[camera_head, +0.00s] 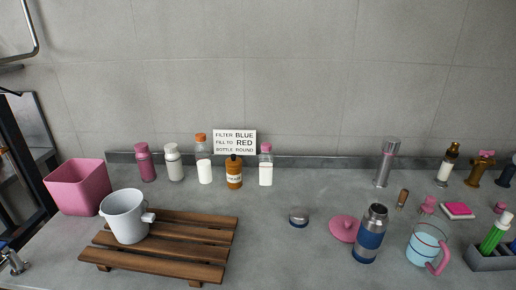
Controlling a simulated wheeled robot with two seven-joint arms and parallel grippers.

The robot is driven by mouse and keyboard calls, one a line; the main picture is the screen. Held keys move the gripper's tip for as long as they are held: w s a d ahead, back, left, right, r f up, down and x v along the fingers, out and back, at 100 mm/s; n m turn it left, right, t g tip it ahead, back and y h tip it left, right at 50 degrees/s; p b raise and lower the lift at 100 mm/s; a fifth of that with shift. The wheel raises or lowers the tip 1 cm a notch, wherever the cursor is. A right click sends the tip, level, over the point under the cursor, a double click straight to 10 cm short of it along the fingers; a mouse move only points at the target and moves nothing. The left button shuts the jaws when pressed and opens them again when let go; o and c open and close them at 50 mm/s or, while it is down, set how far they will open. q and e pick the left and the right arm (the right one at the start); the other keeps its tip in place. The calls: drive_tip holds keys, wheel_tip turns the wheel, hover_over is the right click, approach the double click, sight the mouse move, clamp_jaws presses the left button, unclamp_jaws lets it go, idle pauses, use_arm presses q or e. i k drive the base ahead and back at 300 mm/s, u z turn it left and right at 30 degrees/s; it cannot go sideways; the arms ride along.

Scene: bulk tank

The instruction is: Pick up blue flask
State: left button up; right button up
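The blue flask (370,236) stands upright on the grey counter, right of the middle and near the front. It is steel with a blue band around its body, and its top is open. A small steel cap with a blue lower edge (299,218) lies on the counter to its left. Neither of my grippers can be made out in the head view, and nothing is holding the flask.
A pink lid (344,229) lies close to the flask's left. A light-blue jug with a pink handle (425,246) stands close to its right. A wooden slatted rack (165,255) with a white pot (127,217) is at left. Several bottles stand along the wall. The counter's middle is mostly clear.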

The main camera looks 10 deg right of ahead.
sight(373, 227)
drive_tip(key=z, duration=1.85)
